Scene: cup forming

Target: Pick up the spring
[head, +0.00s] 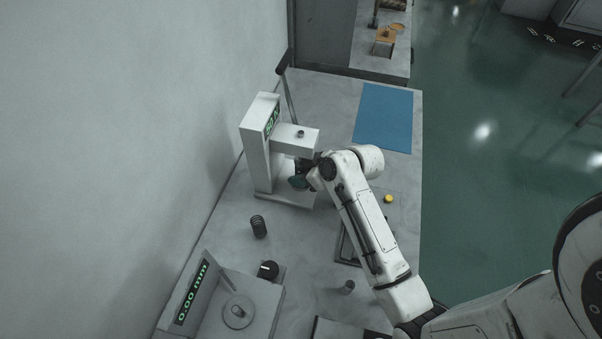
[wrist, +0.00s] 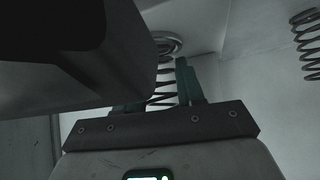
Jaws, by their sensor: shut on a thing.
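A coil spring (wrist: 163,90) shows in the wrist view between the teal fingers of my gripper (wrist: 163,95), which is shut on it. One end of the spring is close to a round metal disc (wrist: 172,42); I cannot tell whether they touch. In the head view my gripper (head: 298,182) is inside the white tester with a green display (head: 258,150), below its overhanging arm, and the held spring is hidden there. A second dark spring (head: 258,227) stands upright on the table, apart from my gripper; it also shows in the wrist view (wrist: 308,45).
The tester's overhanging arm (head: 296,138) is close above my gripper; a dark block (wrist: 80,50) fills the wrist view's upper left. A gauge reading 0.00 mm (head: 192,293) stands at the front left. A blue mat (head: 384,117) lies bare at the back right. A yellow piece (head: 388,199) lies right.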

